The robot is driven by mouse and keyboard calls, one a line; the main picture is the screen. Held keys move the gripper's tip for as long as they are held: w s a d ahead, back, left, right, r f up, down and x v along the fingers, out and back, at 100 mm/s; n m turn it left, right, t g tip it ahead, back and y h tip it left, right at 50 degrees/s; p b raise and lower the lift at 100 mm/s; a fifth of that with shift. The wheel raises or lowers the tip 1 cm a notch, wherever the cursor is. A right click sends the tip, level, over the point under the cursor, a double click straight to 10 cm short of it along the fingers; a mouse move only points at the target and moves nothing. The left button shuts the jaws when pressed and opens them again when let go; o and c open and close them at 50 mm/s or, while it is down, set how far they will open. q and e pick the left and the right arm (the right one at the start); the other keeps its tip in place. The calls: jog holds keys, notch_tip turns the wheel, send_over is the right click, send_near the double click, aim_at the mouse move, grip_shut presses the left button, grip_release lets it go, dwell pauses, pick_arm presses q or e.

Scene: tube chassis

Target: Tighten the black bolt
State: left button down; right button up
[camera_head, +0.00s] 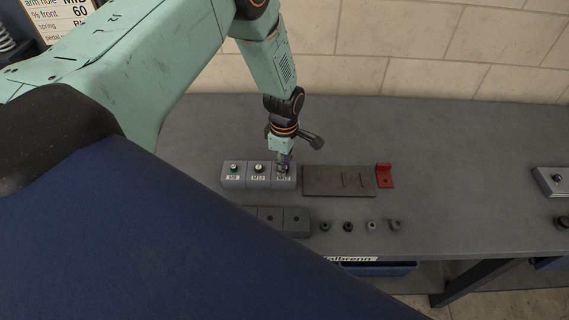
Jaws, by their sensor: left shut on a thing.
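My left gripper (284,164) points down over the right-hand block (285,183) of a row of three grey labelled blocks. It is shut on a small dark thing at the top of that block, which I take to be the black bolt; the fingers hide most of it. The left block (233,183) has a green-topped bolt (234,168). The middle block (258,183) has a pale bolt (259,168). My right gripper is not in view.
A dark flat tray (322,188) and a red bracket (384,177) sit right of the blocks. Several small nuts (348,227) and dark holed blocks (296,219) lie nearer the front. A grey box (552,181) stands far right. The grey bench (460,190) is clear between.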

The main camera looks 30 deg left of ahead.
pick_arm(q)
jog(key=m+b, duration=0.1)
jog(key=m, duration=0.2)
jog(key=shift+m, duration=1.1)
jog(key=m+b, duration=0.1)
jog(key=m, duration=0.2)
jog(key=shift+f, duration=0.1)
jog(key=shift+m+b, duration=0.3)
jog(key=shift+m, duration=0.8)
jog(key=c, duration=1.1)
grip_release()
jog(key=shift+a, duration=0.1)
jog(key=shift+o, duration=0.2)
